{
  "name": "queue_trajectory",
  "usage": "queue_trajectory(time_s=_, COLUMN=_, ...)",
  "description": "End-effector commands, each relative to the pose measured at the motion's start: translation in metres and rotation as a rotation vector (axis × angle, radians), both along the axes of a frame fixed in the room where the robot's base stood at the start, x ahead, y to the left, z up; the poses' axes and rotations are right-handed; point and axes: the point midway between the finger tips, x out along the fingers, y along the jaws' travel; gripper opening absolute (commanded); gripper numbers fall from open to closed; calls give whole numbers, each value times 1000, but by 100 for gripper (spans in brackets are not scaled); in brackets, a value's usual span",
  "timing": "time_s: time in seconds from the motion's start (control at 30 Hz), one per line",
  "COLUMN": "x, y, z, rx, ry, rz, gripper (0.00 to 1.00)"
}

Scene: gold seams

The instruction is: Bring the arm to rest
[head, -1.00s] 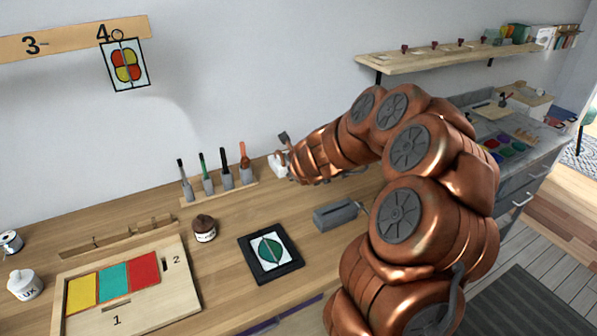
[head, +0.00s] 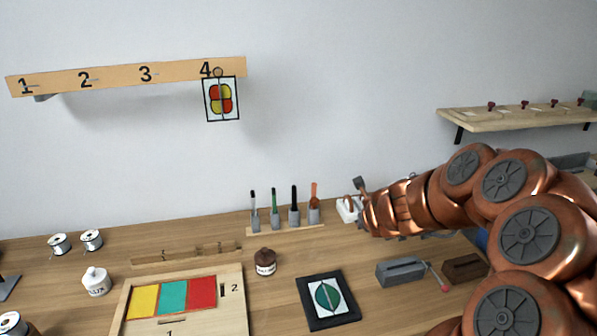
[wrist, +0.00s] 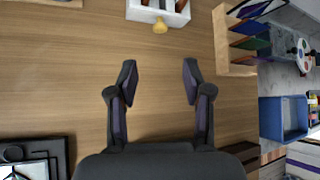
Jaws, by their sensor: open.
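My copper-coloured arm reaches in from the right in the head view and extends left over the right part of the wooden workbench (head: 90,268). In the wrist view my gripper (wrist: 157,75) is open, its two dark fingers apart with only bare wood showing between them. It holds nothing. In the head view the gripper is mostly hidden at the far end of the arm, beside a small white box (head: 346,209). The same white box, with a yellowish knob in front, shows beyond the fingertips in the wrist view (wrist: 140,12).
A tool rack (head: 262,232), a dark jar (head: 265,262), a black frame with a green leaf panel (head: 310,312), a grey block (head: 400,271) and a board of coloured panes (head: 238,300) stand on the bench. A glass panel (head: 209,100) hangs at hook 4. A blue bin (wrist: 283,120) lies right.

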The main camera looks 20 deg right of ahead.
Motion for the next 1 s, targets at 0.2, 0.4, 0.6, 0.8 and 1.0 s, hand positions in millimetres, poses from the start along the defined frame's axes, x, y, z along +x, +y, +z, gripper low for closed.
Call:
queue_trajectory(time_s=0.2, x=7, y=25, z=13, rx=-36, ry=-2, rz=120, gripper=50)
queue_trajectory(time_s=0.4, x=9, y=124, z=52, rx=-212, ry=14, rz=590, gripper=50)
queue_trajectory(time_s=0.6, x=-40, y=230, z=70, rx=-457, ry=67, rz=1156, gripper=50)
queue_trajectory(time_s=0.8, x=-125, y=291, z=63, rx=-699, ry=165, rz=1686, gripper=50)
queue_trajectory(time_s=1.0, x=-229, y=301, z=45, rx=-880, ry=316, rz=2191, gripper=50)
